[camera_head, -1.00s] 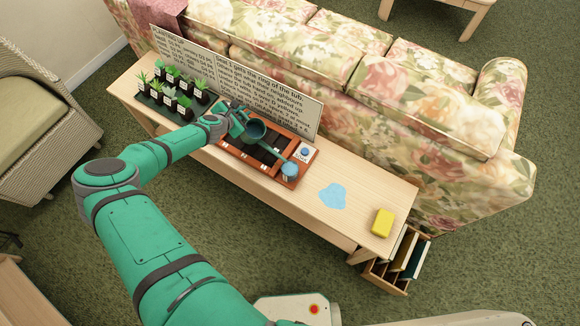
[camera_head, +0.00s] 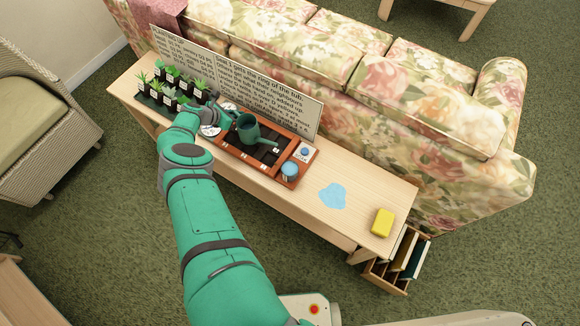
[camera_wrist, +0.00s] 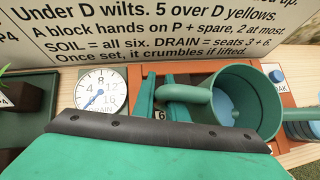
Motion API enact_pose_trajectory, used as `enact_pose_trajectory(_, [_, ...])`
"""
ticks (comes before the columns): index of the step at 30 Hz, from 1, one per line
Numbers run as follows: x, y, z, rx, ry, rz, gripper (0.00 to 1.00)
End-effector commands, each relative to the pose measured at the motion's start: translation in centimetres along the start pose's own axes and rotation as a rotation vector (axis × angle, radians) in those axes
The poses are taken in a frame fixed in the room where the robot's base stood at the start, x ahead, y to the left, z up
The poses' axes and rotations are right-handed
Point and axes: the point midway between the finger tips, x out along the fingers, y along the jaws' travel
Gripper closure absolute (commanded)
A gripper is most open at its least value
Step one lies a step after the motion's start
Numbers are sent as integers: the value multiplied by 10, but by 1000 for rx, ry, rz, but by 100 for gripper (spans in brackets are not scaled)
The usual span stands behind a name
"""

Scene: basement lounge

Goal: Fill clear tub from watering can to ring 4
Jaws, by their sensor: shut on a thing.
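The dark green watering can (camera_head: 248,135) is held by its handle in my gripper (camera_head: 228,118), above the wooden tray. Its spout points right and toward the front. The wrist view shows the fingers (camera_wrist: 163,98) closed around the handle and some blue water (camera_wrist: 222,104) inside the can (camera_wrist: 262,100). The small round tub (camera_head: 290,170) stands at the tray's front right end, looking blue inside, apart from the spout. A blue ringed shape at the right edge of the wrist view (camera_wrist: 300,128) seems to be this tub. Its water level against the rings cannot be read.
The tray (camera_head: 232,153) has dark seats and a blue button (camera_head: 305,152) at its right end. A dial marked DRAIN (camera_wrist: 100,92) is left of the gripper. Potted plants (camera_head: 172,92) stand at left; a sign (camera_head: 260,95) stands behind. A blue patch (camera_head: 332,196) and yellow sponge (camera_head: 382,222) lie right.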

Motion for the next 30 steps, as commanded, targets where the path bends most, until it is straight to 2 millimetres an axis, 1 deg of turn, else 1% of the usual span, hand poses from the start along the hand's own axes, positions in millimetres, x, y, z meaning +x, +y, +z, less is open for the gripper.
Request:
enact_pose_trajectory(6, [-4, 1, 5, 0, -2, 0, 100])
enact_pose_trajectory(12, [-20, 1, 19, 1, -2, 1, 100])
enact_pose_trajectory(19, [-33, 0, 34, 2, -1, 1, 100])
enact_pose_trajectory(30, [-35, 0, 36, 1, 0, 1, 100])
